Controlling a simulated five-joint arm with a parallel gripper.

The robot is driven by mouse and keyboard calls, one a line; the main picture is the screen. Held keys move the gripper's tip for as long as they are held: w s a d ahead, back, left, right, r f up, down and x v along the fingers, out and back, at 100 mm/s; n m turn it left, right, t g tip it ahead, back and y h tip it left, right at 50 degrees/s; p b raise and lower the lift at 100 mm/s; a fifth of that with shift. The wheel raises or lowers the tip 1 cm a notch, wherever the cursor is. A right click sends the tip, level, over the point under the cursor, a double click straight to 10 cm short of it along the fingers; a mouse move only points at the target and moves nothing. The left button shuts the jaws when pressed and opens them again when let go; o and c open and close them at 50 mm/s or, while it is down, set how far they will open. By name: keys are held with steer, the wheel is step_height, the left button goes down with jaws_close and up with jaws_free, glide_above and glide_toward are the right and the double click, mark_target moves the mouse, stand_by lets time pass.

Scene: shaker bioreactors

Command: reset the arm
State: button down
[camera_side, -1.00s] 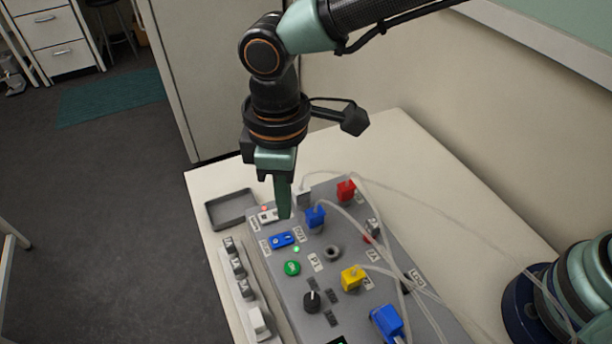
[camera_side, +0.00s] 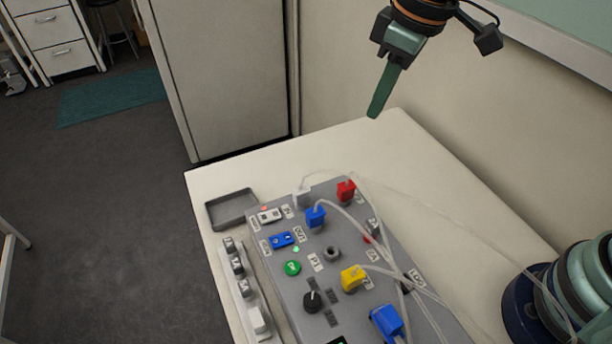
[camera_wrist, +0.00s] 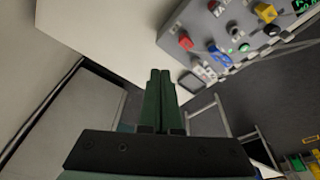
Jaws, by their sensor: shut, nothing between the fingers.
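My gripper (camera_side: 376,112) is in the air above the far end of the table, by the wall, with its green fingers together and pointing down. It holds nothing and touches nothing. In the wrist view its two fingers (camera_wrist: 160,75) lie side by side, closed. The grey control panel (camera_side: 290,270) is on the table, below and to the left of my gripper, clear of it. The panel carries red (camera_side: 346,190), blue (camera_side: 315,216) and yellow (camera_side: 352,279) plugs, a green button (camera_side: 292,268) and a black knob (camera_side: 312,301).
A dark shallow tray (camera_side: 231,222) lies at the table's left edge. A white rack (camera_side: 243,287) with several small items stands beside the panel. Pale cables (camera_side: 430,300) arc over the panel's right side. The table top (camera_side: 420,180) beneath my gripper is bare.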

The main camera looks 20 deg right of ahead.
steer(key=s+d+r+m+t, duration=0.1)
steer(key=s+d+m, duration=0.1)
steer(key=d, duration=0.6)
steer(key=s+d+m+t+h, duration=0.1)
steer(key=s+d+m+t, duration=0.1)
steer(key=d, duration=0.7)
steer(key=s+m, duration=0.1)
steer(key=m, duration=0.1)
steer(key=shift+s+d+r+m, duration=0.25)
steer(key=shift+s+r+m, duration=0.05)
steer(key=shift+r, duration=0.05)
